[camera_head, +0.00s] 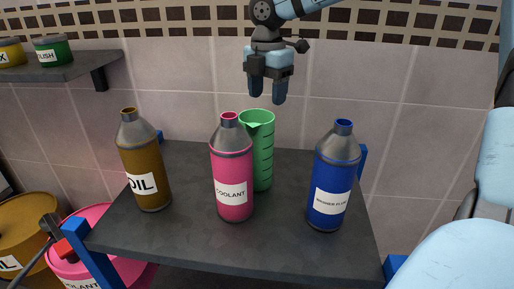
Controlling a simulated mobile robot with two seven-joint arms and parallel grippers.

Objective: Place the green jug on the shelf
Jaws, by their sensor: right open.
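The green jug (265,155) stands upright on the dark table, with its open top and dark markings up its side. A pink coolant bottle (233,175) stands in front of it and hides its left and lower part. My right gripper (267,97) is directly above the jug in the picture, open and empty, with its two fingers pointing down and apart from the jug's rim. The dark grey shelf (65,70) is on the wall at the upper left. My left gripper is not in view.
A brown oil bottle (144,165) stands left on the table (190,250) and a blue bottle (335,180) right. A green polish tin (53,52) and a yellow tin (10,52) sit on the shelf. Drums (25,225) stand at the lower left.

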